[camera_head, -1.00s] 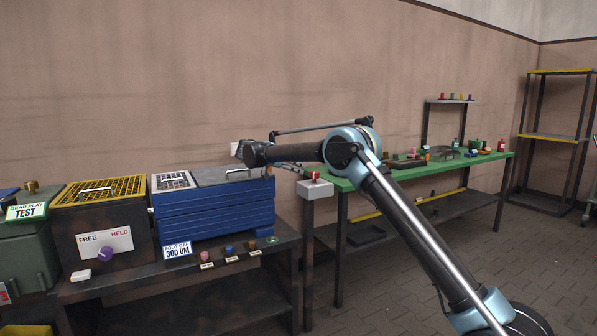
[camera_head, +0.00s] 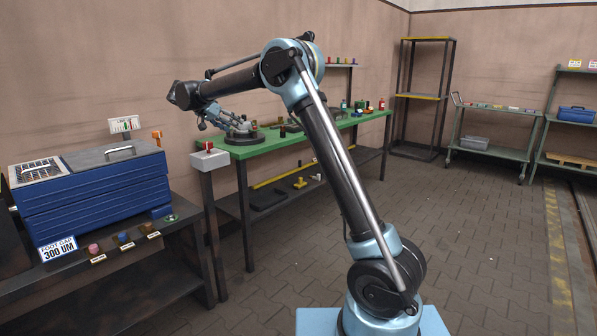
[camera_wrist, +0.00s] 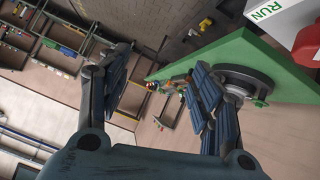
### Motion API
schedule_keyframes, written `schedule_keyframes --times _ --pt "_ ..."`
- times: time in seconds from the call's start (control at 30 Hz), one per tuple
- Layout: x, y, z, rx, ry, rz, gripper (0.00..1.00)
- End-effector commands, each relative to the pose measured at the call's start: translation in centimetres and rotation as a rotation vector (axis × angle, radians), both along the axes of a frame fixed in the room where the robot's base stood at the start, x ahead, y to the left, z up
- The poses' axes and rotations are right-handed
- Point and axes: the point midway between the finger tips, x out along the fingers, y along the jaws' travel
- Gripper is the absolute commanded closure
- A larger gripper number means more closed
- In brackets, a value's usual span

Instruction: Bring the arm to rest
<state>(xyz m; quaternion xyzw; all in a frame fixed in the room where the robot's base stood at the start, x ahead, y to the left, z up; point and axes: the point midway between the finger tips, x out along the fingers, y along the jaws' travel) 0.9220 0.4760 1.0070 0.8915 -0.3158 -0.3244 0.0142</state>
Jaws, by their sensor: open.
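My arm (camera_head: 320,130) is raised and bent at the elbow, with its forearm reaching left in the head view. My gripper (camera_head: 234,122) hangs from the end of the forearm in front of the left end of the green table (camera_head: 275,143). In the wrist view my gripper (camera_wrist: 160,80) has its two dark padded fingers wide apart with nothing between them. The green table top (camera_wrist: 240,55) shows behind the right finger, tilted in that view. I cannot tell the exact gap between fingers and table.
A blue box (camera_head: 90,190) stands on a dark bench at left. A small grey stand with a red button (camera_head: 209,147) is beside the green table. A dark round base (camera_head: 243,138) sits on that table. Shelves (camera_head: 425,95) and a cart (camera_head: 492,140) stand behind. The paved floor at right is clear.

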Motion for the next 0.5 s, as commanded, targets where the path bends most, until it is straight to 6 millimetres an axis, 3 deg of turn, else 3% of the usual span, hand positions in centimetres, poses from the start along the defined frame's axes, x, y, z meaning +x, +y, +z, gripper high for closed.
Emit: schedule_keyframes --times 0.03,0.1,0.27,0.5 --pt "-0.2 -2.4 0.5 0.000 0.029 -0.003 0.41" --pt "-0.6 -5.2 0.9 0.000 0.072 0.002 0.41" --pt "-2.0 -11.4 1.5 0.007 0.164 0.016 0.41" --pt "-5.4 -20.2 1.8 0.030 0.292 0.043 0.41"
